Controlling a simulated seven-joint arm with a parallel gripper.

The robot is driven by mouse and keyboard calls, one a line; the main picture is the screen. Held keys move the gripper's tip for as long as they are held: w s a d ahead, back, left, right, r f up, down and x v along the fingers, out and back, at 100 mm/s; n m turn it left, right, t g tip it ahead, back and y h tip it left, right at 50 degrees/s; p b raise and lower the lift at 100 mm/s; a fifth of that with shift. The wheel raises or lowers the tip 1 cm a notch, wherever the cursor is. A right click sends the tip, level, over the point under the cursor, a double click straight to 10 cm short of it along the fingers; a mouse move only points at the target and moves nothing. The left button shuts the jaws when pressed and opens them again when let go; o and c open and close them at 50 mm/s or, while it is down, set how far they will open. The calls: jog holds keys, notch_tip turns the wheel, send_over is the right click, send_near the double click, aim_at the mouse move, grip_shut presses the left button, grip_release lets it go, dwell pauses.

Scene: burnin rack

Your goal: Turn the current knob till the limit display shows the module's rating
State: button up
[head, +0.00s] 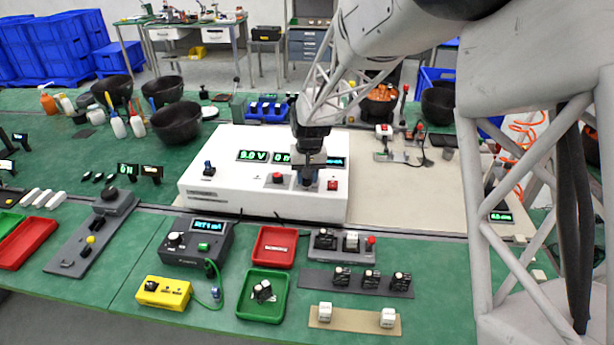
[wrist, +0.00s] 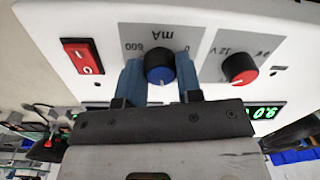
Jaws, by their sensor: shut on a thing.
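The white power supply (head: 230,180) stands mid-table. Its voltage display (head: 253,156) reads 9.0 V. A second green display (head: 282,158) starts with 0 and is partly hidden by my gripper, as is a blue display (head: 336,161) beside it. In the wrist view the current knob (wrist: 160,70), black with a blue cap, sits under an upside-down mA scale marked 0 and 600. My gripper (wrist: 160,88) is shut on it, one blue finger on each side; it also shows in the head view (head: 312,182). No module rating is readable.
The red-capped voltage knob (wrist: 240,68) is right of the gripper in the wrist view, and a red rocker switch (wrist: 82,56) is left. In front stand a dark meter box (head: 195,242), a yellow box (head: 163,292), a red tray (head: 274,263) and a green tray (head: 250,308).

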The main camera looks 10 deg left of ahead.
jog(key=n, duration=0.5)
jog(key=shift+r+n, duration=0.1)
jog(key=shift+n, duration=0.3)
jog(key=o, duration=0.9)
jog(key=shift+o, duration=0.2)
jog(key=shift+r, duration=0.1)
jog(key=shift+w+d+r, duration=0.1)
jog(key=shift+r, duration=1.8)
jog(key=shift+w+d+r, duration=0.1)
jog(key=shift+r, duration=1.75)
